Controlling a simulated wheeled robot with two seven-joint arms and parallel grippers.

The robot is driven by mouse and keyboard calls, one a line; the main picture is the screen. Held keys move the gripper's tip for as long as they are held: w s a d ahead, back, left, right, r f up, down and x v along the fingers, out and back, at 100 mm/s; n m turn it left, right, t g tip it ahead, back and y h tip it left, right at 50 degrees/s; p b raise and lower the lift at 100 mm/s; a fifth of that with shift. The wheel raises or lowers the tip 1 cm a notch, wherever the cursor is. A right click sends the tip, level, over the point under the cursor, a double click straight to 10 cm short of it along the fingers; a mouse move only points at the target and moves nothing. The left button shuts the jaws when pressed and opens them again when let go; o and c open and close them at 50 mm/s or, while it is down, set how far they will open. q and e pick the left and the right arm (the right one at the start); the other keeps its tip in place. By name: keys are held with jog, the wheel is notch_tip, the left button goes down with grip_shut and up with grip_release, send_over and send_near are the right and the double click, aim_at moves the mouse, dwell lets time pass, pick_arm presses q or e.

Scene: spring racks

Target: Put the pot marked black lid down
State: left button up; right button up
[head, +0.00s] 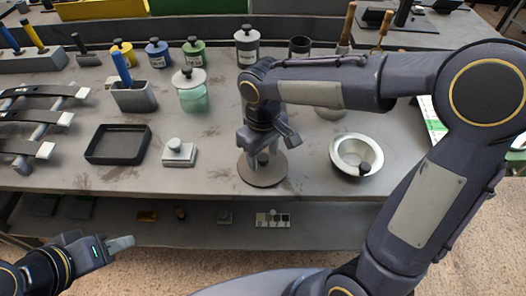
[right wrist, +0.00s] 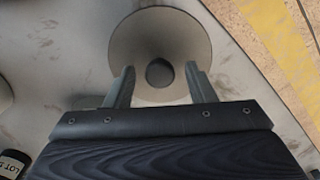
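A flat round grey lid (head: 262,180) lies on the table below my right gripper (head: 264,153). In the right wrist view the lid (right wrist: 160,30) has a dark round knob (right wrist: 159,73). My right gripper's fingers (right wrist: 160,85) stand open either side of the knob, with a gap on both sides. Small pots with dark knobs stand at the back: yellow (head: 122,53), blue (head: 158,54), green (head: 194,52) and a labelled grey one (head: 247,46). I cannot read which is marked black. My left gripper (head: 122,243) is low at the front left, away from the table's objects.
Left are a mint jar (head: 194,98), a knobbed block (head: 179,155), a black tray (head: 92,150) and a rack of springs (head: 42,150). An open dark cup (head: 299,47) stands behind my right arm.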

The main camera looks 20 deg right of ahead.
aim_at(263, 157)
jog(key=shift+r, duration=0.25)
notch_tip(263, 157, up, 12)
jog(key=p, duration=0.2)
jog(key=s+d+f+m+t+y, duration=0.2)
jog(key=s+d+f+m, duration=0.1)
jog(key=s, duration=0.5)
jog(key=s+d+f+m+t+y, duration=0.1)
jog(key=s+d+f+m+t, duration=0.2)
jog(key=s+d, duration=0.3)
jog(key=shift+s+f+m+t+y, duration=0.35)
jog(key=shift+s+f+m, duration=0.35)
jog(key=shift+s, duration=0.4)
jog(key=shift+d+r, duration=0.1)
